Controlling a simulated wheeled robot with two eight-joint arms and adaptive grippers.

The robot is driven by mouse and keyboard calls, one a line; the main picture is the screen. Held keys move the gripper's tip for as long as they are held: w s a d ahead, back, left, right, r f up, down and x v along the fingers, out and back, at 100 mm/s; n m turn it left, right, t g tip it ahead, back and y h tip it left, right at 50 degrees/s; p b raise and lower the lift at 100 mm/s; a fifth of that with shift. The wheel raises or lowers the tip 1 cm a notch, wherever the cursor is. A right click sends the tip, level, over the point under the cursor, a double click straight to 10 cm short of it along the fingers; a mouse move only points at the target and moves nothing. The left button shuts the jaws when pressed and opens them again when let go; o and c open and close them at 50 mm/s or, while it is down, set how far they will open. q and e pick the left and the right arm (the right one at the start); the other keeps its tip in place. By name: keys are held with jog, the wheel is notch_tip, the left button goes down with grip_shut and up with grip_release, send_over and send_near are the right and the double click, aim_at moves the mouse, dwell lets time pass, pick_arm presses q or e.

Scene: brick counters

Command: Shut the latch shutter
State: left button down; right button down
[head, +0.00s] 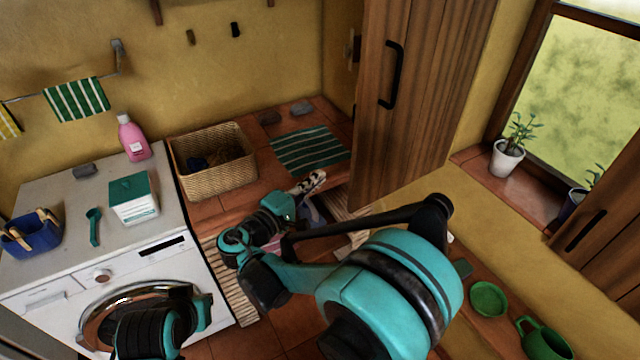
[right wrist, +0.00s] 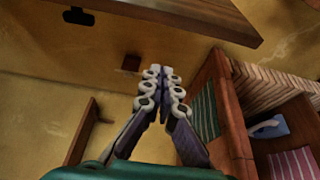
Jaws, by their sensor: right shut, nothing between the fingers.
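A tall brown plank shutter (head: 425,100) with a black bar handle (head: 391,75) stands out from the yellow wall at the upper middle of the head view. A wooden panel, likely the same shutter (right wrist: 180,15), crosses the top of the right wrist view. A second plank shutter (head: 605,235) with a dark handle shows at the right edge, beside the window. My right gripper (head: 310,182) is shut and empty, below and left of the tall shutter and apart from it; its closed fingers show in the right wrist view (right wrist: 162,85).
A wicker basket (head: 214,180) and striped green cloth (head: 310,148) lie on the tiled counter. The washing machine (head: 60,185) carries a teal-lidded box and pink bottle (head: 133,140). Potted plants (head: 508,155) stand on the sill. Green dishes (head: 489,299) are at lower right.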

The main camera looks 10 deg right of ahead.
jog(key=w+d+b, duration=0.1)
jog(key=d+b, duration=0.1)
jog(key=d, duration=0.4)
jog(key=shift+d, duration=0.25)
jog(key=shift+s, duration=0.1)
